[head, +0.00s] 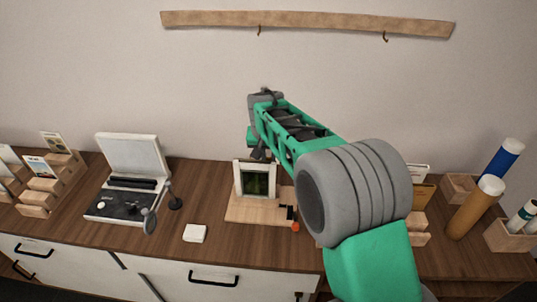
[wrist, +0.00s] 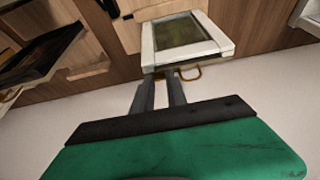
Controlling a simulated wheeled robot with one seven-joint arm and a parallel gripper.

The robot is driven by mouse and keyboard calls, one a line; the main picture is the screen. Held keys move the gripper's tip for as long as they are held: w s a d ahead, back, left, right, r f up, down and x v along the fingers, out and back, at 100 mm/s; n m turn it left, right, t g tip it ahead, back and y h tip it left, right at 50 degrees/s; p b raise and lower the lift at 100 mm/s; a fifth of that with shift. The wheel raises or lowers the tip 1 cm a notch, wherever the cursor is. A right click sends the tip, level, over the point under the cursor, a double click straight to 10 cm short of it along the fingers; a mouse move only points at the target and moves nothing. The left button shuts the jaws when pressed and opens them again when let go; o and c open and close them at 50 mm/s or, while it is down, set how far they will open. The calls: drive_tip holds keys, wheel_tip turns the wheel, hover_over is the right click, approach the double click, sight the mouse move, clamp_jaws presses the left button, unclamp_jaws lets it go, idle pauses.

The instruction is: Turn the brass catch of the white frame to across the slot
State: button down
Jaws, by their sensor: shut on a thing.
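The white frame (head: 239,181) stands upright on a light wooden board and holds a dark green picture. In the wrist view the frame (wrist: 222,46) is seen from above and behind its top edge. A thin brass piece, the catch (wrist: 197,72), shows at that edge, just right of the fingers. My gripper (wrist: 163,77) reaches down to the top edge with its two dark fingers close together, shut on the catch. The fingertips hide part of it, so how it lies to the slot cannot be told. In the head view my gripper (head: 257,156) is at the frame's top.
The wooden board (head: 240,214) carries small black and orange parts at its right. Tubes (head: 475,207) and wooden boxes stand right.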

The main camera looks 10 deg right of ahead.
drive_tip(key=shift+n, duration=0.3)
drive_tip(key=n+y, duration=0.1)
drive_tip(key=n, duration=0.1)
drive_tip(key=n+y+b, duration=0.1)
drive_tip(key=n, duration=0.2)
drive_tip(key=d+n+y+b, duration=0.1)
drive_tip(key=n, duration=0.2)
drive_tip(key=shift+r, duration=0.1)
drive_tip(key=n+y+p, duration=0.1)
drive_tip(key=n, duration=0.1)
drive_tip(key=n+g+y+p, duration=0.1)
drive_tip(key=n, duration=0.2)
drive_tip(key=shift+w+d+r, duration=0.1)
drive_tip(key=shift+w+r, duration=0.05)
drive_tip(key=shift+w, duration=0.05)
drive_tip(key=shift+w+n+g+y+p, duration=0.15)
drive_tip(key=shift+n+g+p, duration=0.3)
drive_tip(key=shift+n+p, duration=0.5)
drive_tip(key=shift+n+g+y+p, duration=0.25)
drive_tip(key=shift+n+g+p, duration=0.2)
drive_tip(key=shift+n+p, duration=0.5)
drive_tip(key=shift+f+n, duration=0.2)
drive_tip(key=shift+n, duration=0.2)
drive_tip(key=c, duration=1.6)
unclamp_jaws()
